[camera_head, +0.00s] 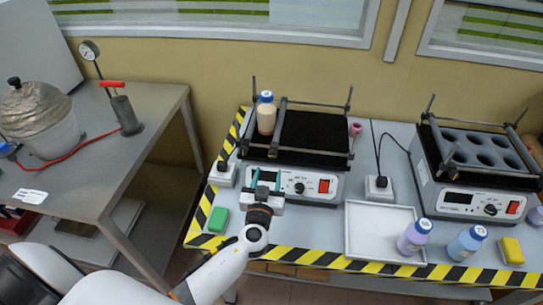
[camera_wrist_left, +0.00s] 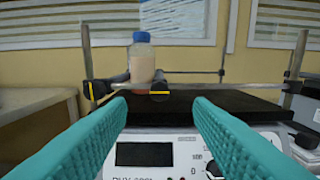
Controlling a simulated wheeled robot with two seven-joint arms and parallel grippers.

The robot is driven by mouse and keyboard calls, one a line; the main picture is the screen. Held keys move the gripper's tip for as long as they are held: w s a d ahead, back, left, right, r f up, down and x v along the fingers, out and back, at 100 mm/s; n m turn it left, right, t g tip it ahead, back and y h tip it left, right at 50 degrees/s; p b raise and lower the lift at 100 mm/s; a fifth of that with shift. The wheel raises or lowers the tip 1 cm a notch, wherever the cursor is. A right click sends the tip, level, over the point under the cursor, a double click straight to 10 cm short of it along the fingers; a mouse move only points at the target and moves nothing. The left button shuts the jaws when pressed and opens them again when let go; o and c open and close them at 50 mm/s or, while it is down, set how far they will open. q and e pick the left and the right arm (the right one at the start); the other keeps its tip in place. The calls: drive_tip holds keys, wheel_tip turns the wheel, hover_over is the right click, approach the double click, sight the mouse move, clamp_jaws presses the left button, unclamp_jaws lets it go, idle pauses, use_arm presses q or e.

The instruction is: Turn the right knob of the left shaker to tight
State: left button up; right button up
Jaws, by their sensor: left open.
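The left shaker (camera_head: 318,187) stands on the table, with a black platform (camera_head: 314,130) and metal bars on top. A dark clamp knob (camera_head: 350,155) is at the right front end of its bar; in the wrist view a dark knob (camera_wrist_left: 293,86) shows at the right, beyond the right finger. The front panel has a display, a small round dial (camera_head: 299,188) and a red switch. My left gripper (camera_head: 267,180) is open and empty in front of the panel's left part. Its teal fingers (camera_wrist_left: 158,105) point at the shaker, apart from the right knob. My right gripper is not in view.
A blue-capped bottle (camera_head: 266,117) stands at the left shaker's left side. A second shaker (camera_head: 470,203) is at right. A white tray (camera_head: 365,238), purple bottle (camera_head: 412,240), blue bottle (camera_head: 464,246), green block (camera_head: 218,219) and yellow block (camera_head: 512,251) lie near the striped front edge.

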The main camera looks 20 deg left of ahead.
sight(272, 156)
use_arm(q)
drive_tip(key=p+x, duration=0.1)
drive_tip(key=x, duration=0.6)
drive_tip(key=shift+w, duration=0.2)
drive_tip(key=shift+f, duration=0.1)
drive_tip(key=c, duration=1)
